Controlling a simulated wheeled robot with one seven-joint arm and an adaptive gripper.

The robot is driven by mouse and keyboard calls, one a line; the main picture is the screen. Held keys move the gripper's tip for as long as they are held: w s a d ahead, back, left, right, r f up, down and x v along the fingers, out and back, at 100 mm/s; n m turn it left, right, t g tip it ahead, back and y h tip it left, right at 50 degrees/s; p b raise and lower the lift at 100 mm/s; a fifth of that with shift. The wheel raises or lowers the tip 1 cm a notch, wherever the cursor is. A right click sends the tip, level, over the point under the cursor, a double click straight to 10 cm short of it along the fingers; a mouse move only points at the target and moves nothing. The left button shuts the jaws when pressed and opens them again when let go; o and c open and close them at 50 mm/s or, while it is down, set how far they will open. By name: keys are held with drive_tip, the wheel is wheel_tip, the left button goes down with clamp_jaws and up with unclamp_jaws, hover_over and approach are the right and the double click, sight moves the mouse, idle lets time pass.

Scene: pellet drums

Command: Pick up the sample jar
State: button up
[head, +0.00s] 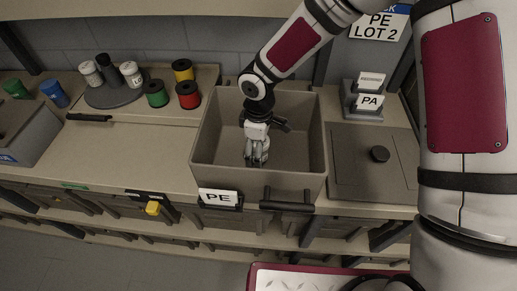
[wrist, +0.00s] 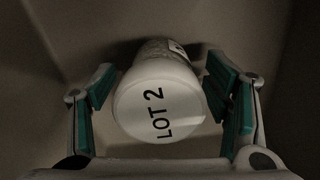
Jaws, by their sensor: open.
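The sample jar (wrist: 160,98) is white with a round lid marked "LOT 2". In the wrist view it lies between the two green-padded fingers of my gripper (wrist: 168,95), its lid facing the camera. The fingers stand apart on either side of it, and a gap shows on the left. In the head view my gripper (head: 257,155) reaches down inside the grey-brown bin (head: 208,130) labelled "PE". There the jar cannot be told apart from the gripper.
The bin walls surround my gripper. A flat lid with a knob (head: 380,153) lies to the right. Card holders (head: 362,104) stand behind it. Spools (head: 188,95) and a round rack of white jars (head: 115,92) stand at the back left.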

drive_tip(key=shift+f, duration=0.4)
drive_tip(key=c, duration=1.3)
